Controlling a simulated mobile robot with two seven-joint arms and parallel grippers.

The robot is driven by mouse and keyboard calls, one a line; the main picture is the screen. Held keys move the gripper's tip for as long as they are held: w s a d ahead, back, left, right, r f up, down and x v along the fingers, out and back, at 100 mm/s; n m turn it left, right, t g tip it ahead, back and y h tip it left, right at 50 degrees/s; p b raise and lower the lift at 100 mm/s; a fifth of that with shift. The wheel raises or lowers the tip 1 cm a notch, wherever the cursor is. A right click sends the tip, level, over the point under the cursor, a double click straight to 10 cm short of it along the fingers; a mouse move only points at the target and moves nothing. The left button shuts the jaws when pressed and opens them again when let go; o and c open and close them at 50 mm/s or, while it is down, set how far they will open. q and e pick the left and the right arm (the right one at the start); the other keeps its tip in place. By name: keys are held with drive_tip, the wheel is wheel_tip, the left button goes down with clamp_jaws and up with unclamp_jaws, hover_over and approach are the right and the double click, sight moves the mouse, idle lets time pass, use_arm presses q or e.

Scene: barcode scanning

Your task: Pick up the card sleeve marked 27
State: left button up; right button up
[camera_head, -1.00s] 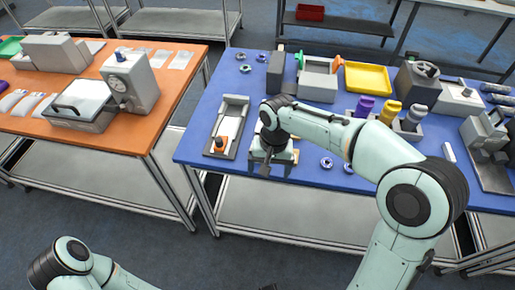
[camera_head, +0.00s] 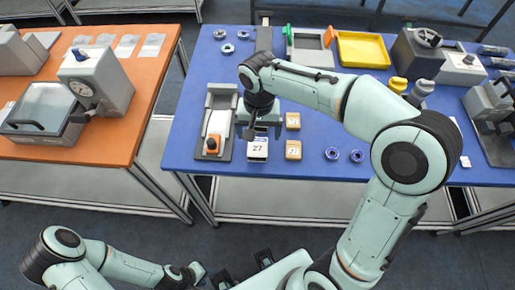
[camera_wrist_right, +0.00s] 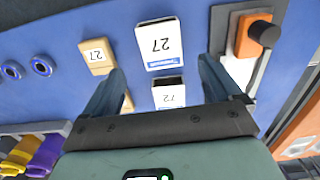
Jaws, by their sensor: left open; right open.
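A white box-like sleeve marked 27 (camera_head: 257,149) lies on the blue table; it also shows in the right wrist view (camera_wrist_right: 160,45). A white sleeve marked 72 (camera_wrist_right: 168,97) lies beside it, with a dark slot along one edge. A tan box marked 27 (camera_wrist_right: 97,55) lies apart to one side, and another tan box (camera_wrist_right: 127,103) is partly hidden by a finger. My right gripper (camera_head: 263,133) is open and empty above the white sleeves; its fingers (camera_wrist_right: 160,68) straddle their row. My left gripper (camera_head: 200,272) is low at the bottom, open, its fingers unclear.
Two blue rings (camera_head: 345,155) lie to the right. A yellow tray (camera_head: 362,50) and bottles stand further back. An orange table (camera_head: 90,145) is at left.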

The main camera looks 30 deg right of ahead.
sight(258, 146)
drive_tip(key=shift+f, duration=0.65)
drive_tip(key=f, duration=0.5)
drive_tip(key=shift+s+a, duration=0.2)
drive_tip(key=shift+a, duration=0.05)
drive_tip(key=shift+r, duration=0.1)
drive_tip(key=c, duration=1.1)
